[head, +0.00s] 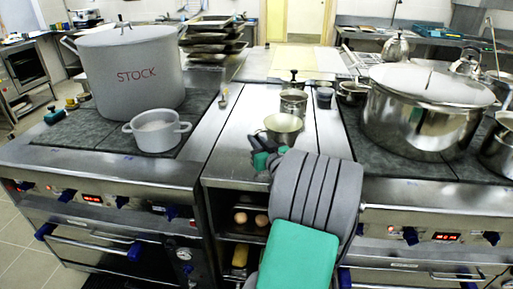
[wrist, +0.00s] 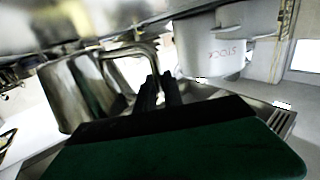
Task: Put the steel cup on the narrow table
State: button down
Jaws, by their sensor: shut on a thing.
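The steel cup (head: 284,128) shows in the head view over the front part of the narrow steel table (head: 222,140), which runs between the two stoves. In the wrist view the cup (wrist: 80,95) is large at left, with its bent handle (wrist: 135,52) beside my fingers. My gripper (head: 264,158) is shut on the cup at its handle; it also shows in the wrist view (wrist: 158,90). My arm hides part of the table's front. I cannot tell whether the cup's base touches the table.
Behind the cup stand a small steel pot (head: 293,103) and a dark-handled item. A grey STOCK pot (head: 130,85) and small grey pot (head: 157,131) are on the left stove. A big steel pot (head: 422,115) is on the right stove. The table's left strip is mostly clear.

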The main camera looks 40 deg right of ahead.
jog(key=shift+w+f, duration=0.1)
jog(key=shift+f, duration=1.45)
jog(key=shift+f, duration=0.2)
jog(key=c, duration=1.5)
grip_release()
jog(key=shift+o, duration=0.2)
